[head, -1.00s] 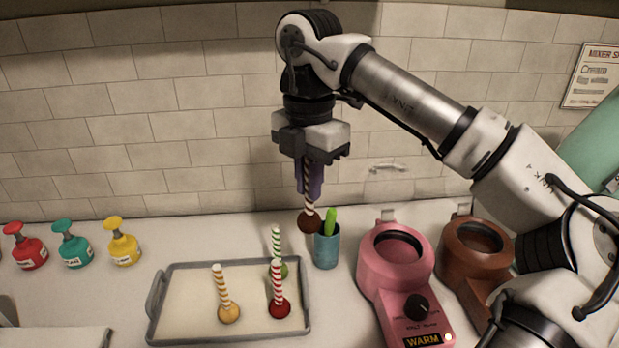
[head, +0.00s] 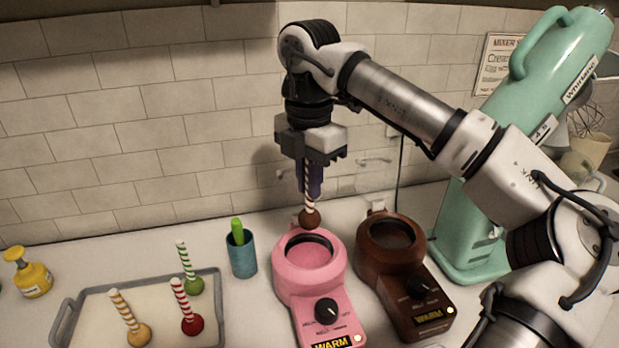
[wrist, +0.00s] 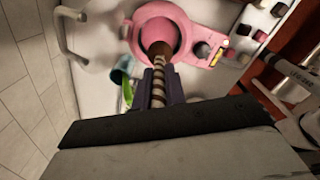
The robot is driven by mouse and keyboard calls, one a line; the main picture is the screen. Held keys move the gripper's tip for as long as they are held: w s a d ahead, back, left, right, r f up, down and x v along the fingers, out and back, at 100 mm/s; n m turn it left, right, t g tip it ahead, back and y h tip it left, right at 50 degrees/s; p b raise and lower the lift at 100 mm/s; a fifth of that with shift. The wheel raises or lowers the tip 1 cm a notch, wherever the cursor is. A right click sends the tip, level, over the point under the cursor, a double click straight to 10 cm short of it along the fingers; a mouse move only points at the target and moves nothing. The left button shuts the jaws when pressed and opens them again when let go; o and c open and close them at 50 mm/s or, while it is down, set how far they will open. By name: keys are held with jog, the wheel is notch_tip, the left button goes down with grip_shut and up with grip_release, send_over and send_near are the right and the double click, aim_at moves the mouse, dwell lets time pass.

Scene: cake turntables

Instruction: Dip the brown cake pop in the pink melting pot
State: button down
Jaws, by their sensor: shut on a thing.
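The brown cake pop (head: 309,218) hangs ball-down on a brown-and-white striped stick. My gripper (head: 311,187) is shut on that stick. The pink melting pot (head: 281,273) stands below, with a round opening on top, a black knob and a WARM label. In the head view the ball shows just above the far rim of the opening. In the wrist view the cake pop (wrist: 160,50) overlaps the opening of the pink pot (wrist: 186,52). I cannot tell its exact height above the pot.
A brown melting pot (head: 375,262) stands right of the pink one, with a green mixer (head: 480,225) behind it. A teal cup (head: 242,257) stands left. A tray (head: 66,318) holds orange, green and red pops. A yellow pump bottle (head: 30,275) is far left.

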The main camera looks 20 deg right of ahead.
aim_at(309, 211)
jog(key=shift+f+b, duration=4.35)
jog(key=shift+f, duration=1.55)
jog(key=shift+f, duration=0.15)
jog(key=shift+f+b, duration=0.45)
jog(key=shift+b, duration=0.05)
jog(key=shift+r, duration=0.15)
jog(key=shift+r+p, duration=2.05)
jog(key=shift+r, duration=1.05)
